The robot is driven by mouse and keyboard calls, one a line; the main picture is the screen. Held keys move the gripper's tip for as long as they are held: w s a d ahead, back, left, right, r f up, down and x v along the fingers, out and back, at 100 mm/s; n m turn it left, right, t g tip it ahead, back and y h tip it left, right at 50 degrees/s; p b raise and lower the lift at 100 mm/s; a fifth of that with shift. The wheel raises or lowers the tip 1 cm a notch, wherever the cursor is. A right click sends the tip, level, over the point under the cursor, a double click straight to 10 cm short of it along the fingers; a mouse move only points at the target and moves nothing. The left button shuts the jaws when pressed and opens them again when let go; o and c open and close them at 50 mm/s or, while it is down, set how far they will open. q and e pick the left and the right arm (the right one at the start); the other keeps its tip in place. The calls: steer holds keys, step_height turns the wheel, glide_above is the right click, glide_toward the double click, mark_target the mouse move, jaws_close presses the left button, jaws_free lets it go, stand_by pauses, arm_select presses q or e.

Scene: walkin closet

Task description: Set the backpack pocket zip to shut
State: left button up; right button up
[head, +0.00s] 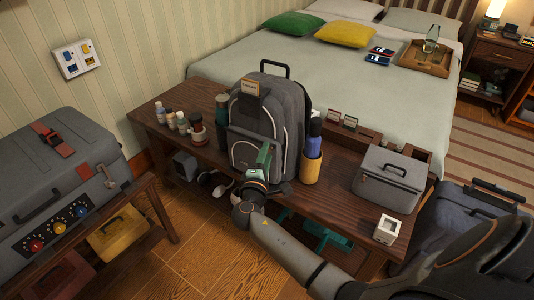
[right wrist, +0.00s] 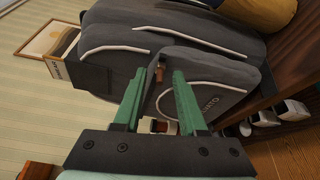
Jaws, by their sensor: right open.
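The grey backpack (head: 265,90) stands upright on the dark wooden bench, with pale piping and a tag near its top. Its front pocket (head: 240,150) faces me and is partly hidden by my right gripper (head: 264,155). In the right wrist view the pocket (right wrist: 205,85) appears sideways, with a pale curved line and lettering. My left gripper is not in view.
Small bottles (head: 181,122) stand left of the backpack, and a blue bottle in a yellow holder (head: 311,165) stands close on its right. A grey case (head: 388,180) and a white box (head: 388,229) sit farther right on the bench (head: 340,205). Shoes lie below.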

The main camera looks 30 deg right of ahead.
steer(key=shift+c, duration=0.4)
jaws_close()
stand_by(1.0)
